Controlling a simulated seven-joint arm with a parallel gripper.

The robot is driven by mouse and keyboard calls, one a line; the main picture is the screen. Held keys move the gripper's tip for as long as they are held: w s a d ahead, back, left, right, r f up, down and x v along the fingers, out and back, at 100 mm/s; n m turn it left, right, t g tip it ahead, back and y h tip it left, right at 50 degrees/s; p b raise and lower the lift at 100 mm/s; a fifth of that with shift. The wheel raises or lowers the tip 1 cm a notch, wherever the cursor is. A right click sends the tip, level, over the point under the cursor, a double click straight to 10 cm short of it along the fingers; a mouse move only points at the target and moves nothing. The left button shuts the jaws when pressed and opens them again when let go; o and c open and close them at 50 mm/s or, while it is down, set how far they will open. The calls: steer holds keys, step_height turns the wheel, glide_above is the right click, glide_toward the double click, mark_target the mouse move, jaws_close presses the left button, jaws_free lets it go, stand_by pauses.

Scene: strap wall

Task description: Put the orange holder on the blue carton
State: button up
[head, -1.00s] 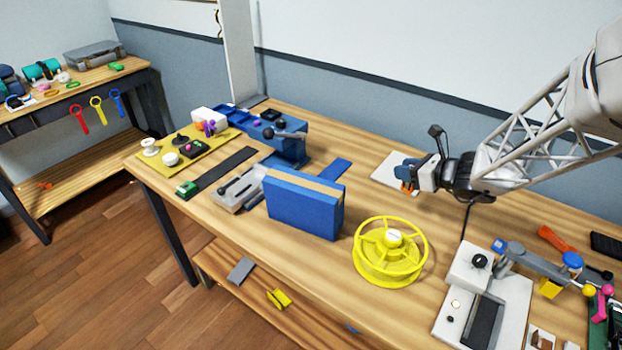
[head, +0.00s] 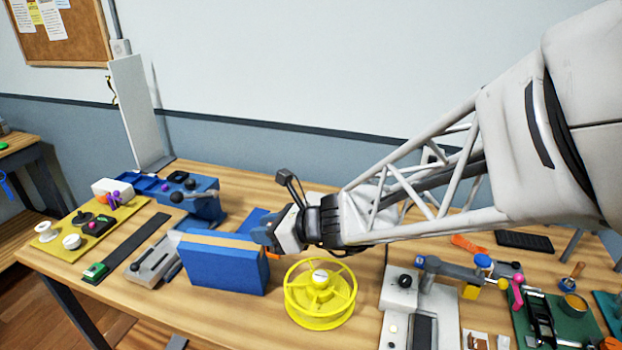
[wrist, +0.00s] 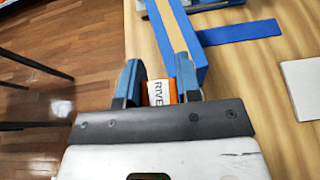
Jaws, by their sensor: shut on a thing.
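The blue carton (head: 222,270) stands upright on the bench, with a tan strip along its narrow top. In the wrist view its top and blue side (wrist: 192,45) run up and away from my fingers. My gripper (head: 264,238) is at the carton's right end, near top height. It is shut on the orange holder (wrist: 171,68), which shows between the blue fingers with a white lettered label. The holder is mostly hidden in the head view.
A yellow spool (head: 320,295) stands just right of the carton. A grey vise-like block (head: 155,262) is at its left and a blue machine (head: 195,200) behind it. A white fixture (head: 400,290) stands farther right.

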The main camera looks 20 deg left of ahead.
steer(key=s+r, duration=0.1)
steer(key=s, duration=0.6)
steer(key=shift+s+r, duration=0.3)
steer(key=shift+r, duration=0.1)
steer(key=shift+a, duration=0.1)
glide_above(226, 242)
steer(key=shift+w+f, duration=0.1)
steer(key=shift+f, duration=0.65)
steer(key=shift+f, duration=1.75)
steer(key=shift+f, duration=0.1)
steer(key=o, duration=1)
